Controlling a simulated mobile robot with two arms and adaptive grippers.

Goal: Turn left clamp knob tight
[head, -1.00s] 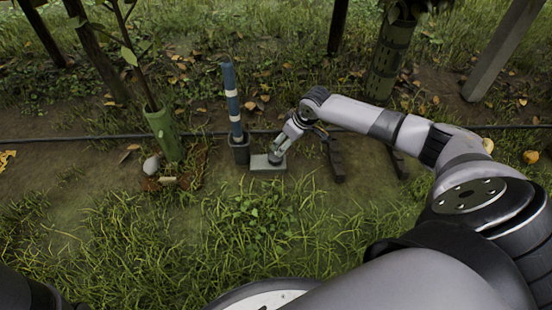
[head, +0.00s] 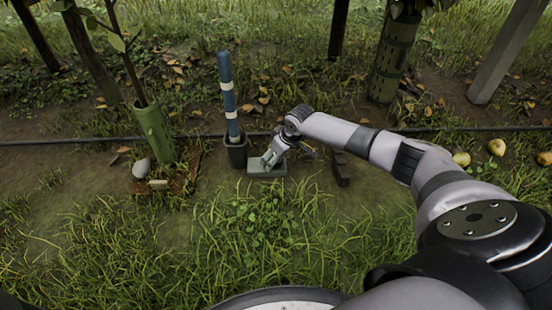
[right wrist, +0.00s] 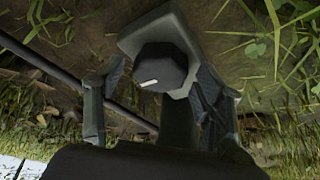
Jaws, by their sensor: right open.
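A dark round knob (right wrist: 162,66) with a short white mark shows in the right wrist view, on a grey plate (right wrist: 135,40). My right gripper (right wrist: 155,95) is open, one finger on each side of the knob's picture; I cannot tell if either touches it. In the head view the gripper (head: 268,160) points down at the small grey plate (head: 267,172), and its fingers hide the knob there. Beside the plate, a blue post with white bands (head: 228,95) stands in a dark socket (head: 236,152). My left gripper is not in view.
A young tree in a green guard (head: 154,130) stands left of the post, with a pale stone (head: 141,168) at its foot. A thin black hose (head: 70,142) runs across behind. A dark bar (head: 340,168) lies right of the plate. Pears (head: 497,147) lie at the right.

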